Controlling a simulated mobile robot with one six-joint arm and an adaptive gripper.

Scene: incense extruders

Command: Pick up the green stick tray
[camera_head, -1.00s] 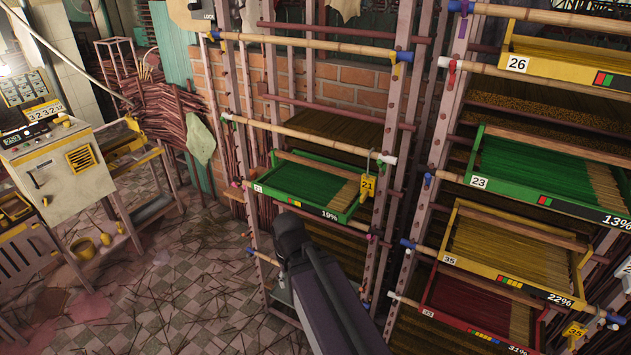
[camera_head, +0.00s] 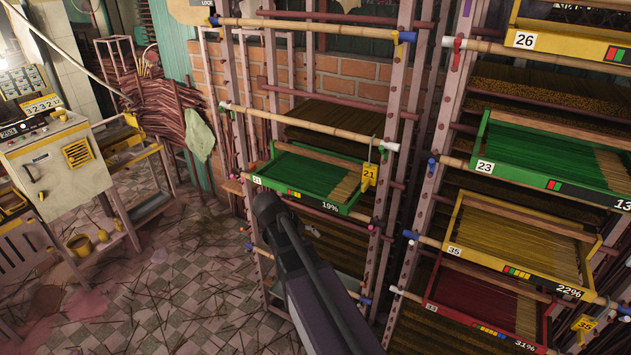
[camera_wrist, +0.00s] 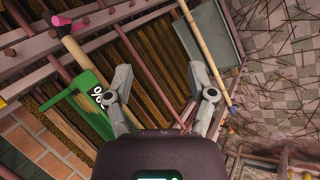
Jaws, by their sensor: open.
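A green stick tray (camera_head: 262,183), marked 21 and 19%, sits on the left rack with green sticks and a pale band at its right. A second green tray (camera_head: 597,196), marked 23, sits higher on the right rack. My arm's dark end rises in front of the left green tray's front edge in the head view; its fingers are hidden there. In the wrist view my gripper (camera_wrist: 160,72) is open and empty. A green tray corner with a "%" mark (camera_wrist: 97,97) shows just left of its left finger, with no clear contact.
Bamboo rails (camera_head: 305,127) and upright posts (camera_head: 394,160) frame the racks. A yellow tag (camera_head: 369,175) hangs at the left green tray's right corner. Yellow (camera_head: 454,253) and red (camera_head: 430,309) trays fill the right rack. A control cabinet (camera_head: 60,165) stands left; the tiled floor between is littered with sticks.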

